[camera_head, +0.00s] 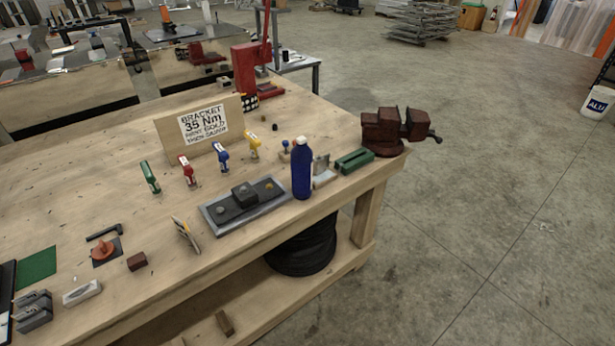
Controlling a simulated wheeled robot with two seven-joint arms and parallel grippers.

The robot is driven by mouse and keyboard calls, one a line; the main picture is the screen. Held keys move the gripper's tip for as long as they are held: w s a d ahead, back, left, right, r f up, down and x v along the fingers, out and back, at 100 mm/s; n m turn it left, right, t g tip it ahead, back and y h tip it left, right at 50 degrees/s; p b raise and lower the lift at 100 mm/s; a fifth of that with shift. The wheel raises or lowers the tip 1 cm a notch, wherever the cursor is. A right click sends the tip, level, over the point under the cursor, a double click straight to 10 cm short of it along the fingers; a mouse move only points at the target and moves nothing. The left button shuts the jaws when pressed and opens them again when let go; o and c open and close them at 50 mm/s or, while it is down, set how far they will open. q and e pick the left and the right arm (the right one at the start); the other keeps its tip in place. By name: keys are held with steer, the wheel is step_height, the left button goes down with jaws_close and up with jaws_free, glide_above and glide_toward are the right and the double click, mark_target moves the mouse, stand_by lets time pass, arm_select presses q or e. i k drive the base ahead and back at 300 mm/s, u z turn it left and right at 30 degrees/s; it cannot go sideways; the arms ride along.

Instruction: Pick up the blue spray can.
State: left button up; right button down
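The blue spray can (302,172) stands upright on the wooden workbench (110,210), close to its front right edge. Neither of my grippers is in view.
A rusty red vise (394,128) sits at the bench's right corner, beside a green block (354,161). Several coloured upright tools, including a yellow one (253,144), stand before a sign board (200,127).

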mark_target(301, 156)
steer(key=z, duration=0.55)
steer(key=k, duration=1.25)
steer(key=z, duration=1)
steer(key=i, duration=0.85)
steer(key=z, duration=0.45)
steer(key=i, duration=0.9)
steer(key=u, duration=1.05)
steer(key=i, duration=0.9)
steer(key=u, duration=0.95)
